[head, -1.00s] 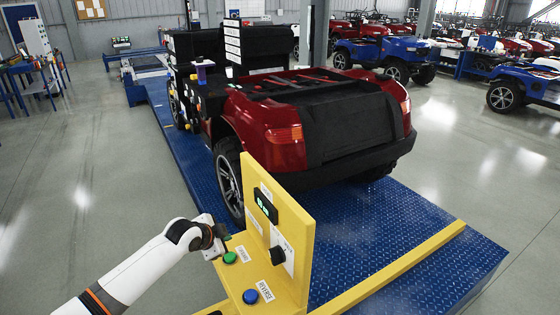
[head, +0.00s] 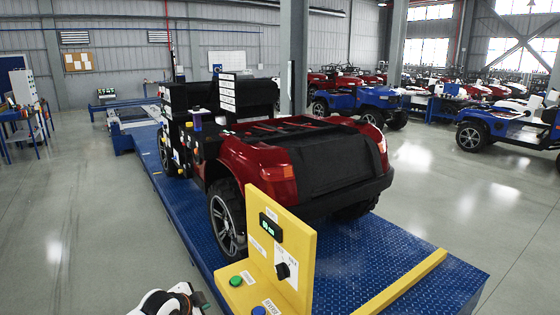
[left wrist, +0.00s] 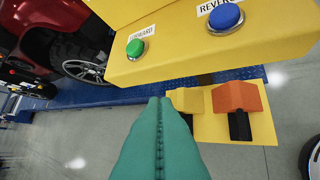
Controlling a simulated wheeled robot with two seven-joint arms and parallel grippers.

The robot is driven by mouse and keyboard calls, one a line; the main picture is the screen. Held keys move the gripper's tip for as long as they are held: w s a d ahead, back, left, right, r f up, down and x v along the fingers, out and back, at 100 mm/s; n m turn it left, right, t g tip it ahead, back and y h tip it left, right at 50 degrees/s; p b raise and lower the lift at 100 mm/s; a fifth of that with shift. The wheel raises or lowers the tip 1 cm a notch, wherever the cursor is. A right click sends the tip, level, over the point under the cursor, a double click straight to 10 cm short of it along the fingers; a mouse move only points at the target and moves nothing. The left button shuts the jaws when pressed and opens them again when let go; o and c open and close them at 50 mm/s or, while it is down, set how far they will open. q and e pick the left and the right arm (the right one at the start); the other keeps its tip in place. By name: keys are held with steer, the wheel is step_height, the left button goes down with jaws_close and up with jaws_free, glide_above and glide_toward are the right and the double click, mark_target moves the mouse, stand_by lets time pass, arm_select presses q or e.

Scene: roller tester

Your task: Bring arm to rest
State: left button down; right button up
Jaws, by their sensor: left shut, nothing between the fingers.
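My left arm (head: 168,303) shows at the bottom edge of the head view, with its left gripper (head: 201,300) partly cut off there. In the left wrist view the teal fingers of my left gripper (left wrist: 160,104) are shut together with nothing between them. They are apart from the yellow control box and beside its front face. My right gripper is not in view.
A yellow control stand (head: 282,245) carries a green button (head: 236,281), a blue button (head: 259,310) and a black knob (head: 283,271). A red vehicle (head: 262,170) stands on the blue platform (head: 400,270). The floor (head: 80,240) on the left is clear.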

arm_select(q)
steer(key=s+a+f+n+g+y+b, duration=0.1)
steer(key=s+f+n+b, duration=0.1)
steer(key=s+f, duration=0.75)
steer(key=s+a+f+n+g+b, duration=0.15)
steer(key=s+f, duration=0.25)
steer(key=f, duration=1.1)
steer(key=s+a+f+n+g+y+b, duration=0.1)
steer(key=s+a+f+n+b, duration=0.15)
steer(key=s+f, duration=0.7)
steer(key=s+f+n+g+b, duration=0.1)
steer(key=s+f, duration=0.6)
steer(key=s, duration=0.4)
steer(key=s+d+f+n+g+b, duration=0.1)
steer(key=s+f, duration=0.5)
steer(key=s, duration=0.6)
steer(key=s+d+f+n+g+y+b, duration=0.1)
steer(key=s+f+n+g, duration=0.1)
steer(key=s+f, duration=0.5)
steer(key=s, duration=0.5)
steer(key=shift+s+d+f+b, duration=0.25)
steer(key=shift+f+b, duration=0.05)
steer(key=shift+f, duration=0.05)
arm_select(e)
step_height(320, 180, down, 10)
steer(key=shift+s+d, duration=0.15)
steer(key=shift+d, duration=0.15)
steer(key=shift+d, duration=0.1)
